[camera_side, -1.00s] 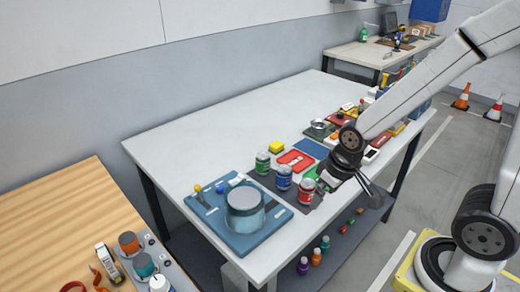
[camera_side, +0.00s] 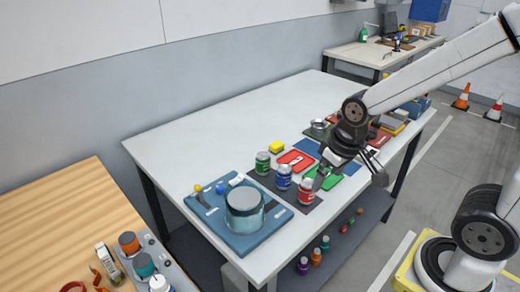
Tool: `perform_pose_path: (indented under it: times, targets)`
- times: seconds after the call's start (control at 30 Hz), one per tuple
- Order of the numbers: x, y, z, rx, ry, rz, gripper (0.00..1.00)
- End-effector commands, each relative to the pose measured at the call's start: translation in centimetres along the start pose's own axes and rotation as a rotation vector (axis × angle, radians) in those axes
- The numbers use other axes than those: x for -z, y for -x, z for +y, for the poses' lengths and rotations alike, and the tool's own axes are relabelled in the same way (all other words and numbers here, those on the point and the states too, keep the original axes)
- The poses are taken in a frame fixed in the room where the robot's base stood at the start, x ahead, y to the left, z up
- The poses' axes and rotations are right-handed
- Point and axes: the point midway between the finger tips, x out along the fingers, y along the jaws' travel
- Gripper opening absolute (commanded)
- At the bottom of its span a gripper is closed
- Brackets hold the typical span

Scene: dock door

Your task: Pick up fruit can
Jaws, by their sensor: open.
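Three small cans stand upright in a row on a dark mat (camera_side: 262,180) on the white table: a green can (camera_side: 262,163), a blue can (camera_side: 283,178) and a red can (camera_side: 306,191). Their labels are too small to read, so I cannot tell which is the fruit can. My gripper (camera_side: 350,180) is open and empty, with its fingers spread, just right of the red can.
A blue board (camera_side: 205,215) with a large teal-and-grey pot (camera_side: 245,212) lies at the table's front left. The table's back left is clear.

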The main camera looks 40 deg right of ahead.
Motion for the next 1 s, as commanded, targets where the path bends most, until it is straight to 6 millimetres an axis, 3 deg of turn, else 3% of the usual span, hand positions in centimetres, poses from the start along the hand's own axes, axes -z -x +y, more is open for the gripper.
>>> perform_pose_path:
  times: [0.37,0.57,1.0]
  targets:
    - [1.5,-0.7,0.9,0.054,-0.260,-0.101,1.00]
    - [3.0,-1.2,1.6,0.112,-0.486,-0.188,1.00]
    - [9.8,-3.0,5.3,0.410,-1.241,-0.509,1.00]
